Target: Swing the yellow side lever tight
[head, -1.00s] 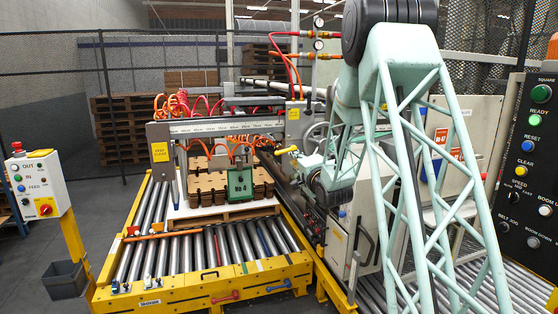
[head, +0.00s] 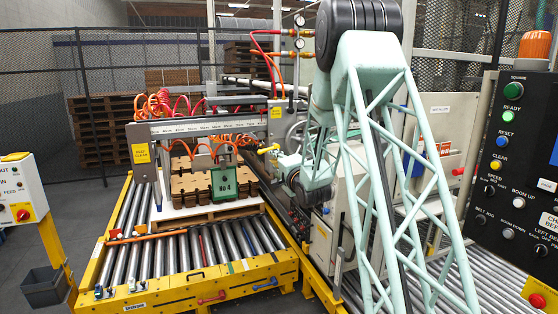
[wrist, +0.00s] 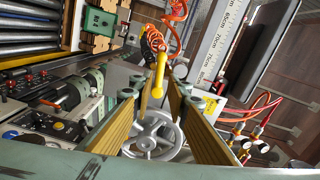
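The yellow side lever (head: 268,149) sticks out at the right end of the stacker's clamp frame in the head view. In the wrist view the lever (wrist: 160,72) stands upright in the picture, with a rounded yellow knob at its lower end. My gripper (wrist: 155,89) is open and empty, its two long yellow-ribbed fingers on either side of the lever in the picture. I cannot tell whether the lever is truly between the fingertips or beyond them; no contact shows. In the head view my gripper (head: 283,159) is small and close to the lever.
A grey handwheel (wrist: 152,138) lies behind the fingers in the wrist view. Orange hoses (wrist: 178,10) and a ruled beam (wrist: 218,45) are close by. A control panel (head: 510,170) stands right.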

